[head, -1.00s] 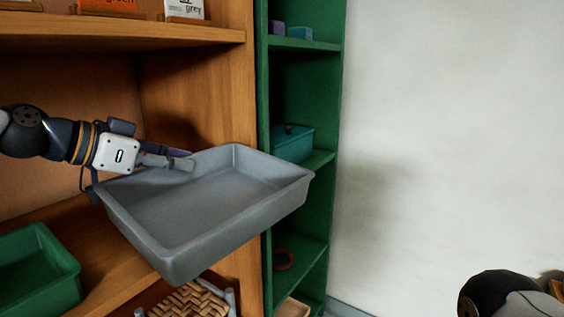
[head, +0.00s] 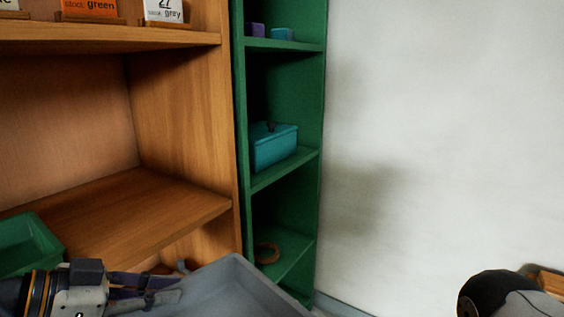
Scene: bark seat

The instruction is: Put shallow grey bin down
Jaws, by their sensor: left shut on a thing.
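The shallow grey bin (head: 232,287) shows at the bottom centre of the head view, cut off by the lower edge. My left gripper (head: 165,292) comes in from the left at the bottom and is shut on the bin's left side. The bin is in front of the wooden shelf unit and below the level of its middle board (head: 130,215). What lies beneath the bin is out of view. My right arm shows only in part at the lower right; its gripper is not visible.
A green bin (head: 28,245) sits on the left of the middle board, whose right part is bare. Label cards (head: 100,8) stand on the top board. A white wall is at right.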

